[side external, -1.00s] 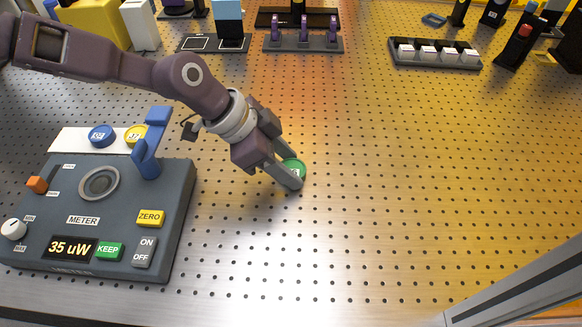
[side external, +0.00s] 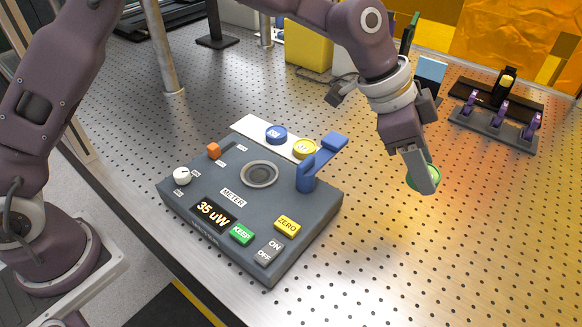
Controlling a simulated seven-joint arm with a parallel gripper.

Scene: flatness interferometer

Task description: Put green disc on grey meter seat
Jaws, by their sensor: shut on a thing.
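The green disc (side external: 434,173) is gripped at the tips of my gripper (side external: 424,182), to the right of the meter. A finger hides much of the disc. I cannot tell how high it is above the table. The grey meter seat (side external: 260,174) is a round ringed recess on top of the dark grey meter box (side external: 305,225). The seat looks empty. The meter display reads 35 uW.
A blue lever arm (side external: 320,163) stands up at the meter's right rear corner, between seat and gripper. Blue (side external: 276,134) and yellow (side external: 304,148) discs lie on a white strip (side external: 249,125) behind the meter. The perforated table (side external: 420,270) is clear at front right.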

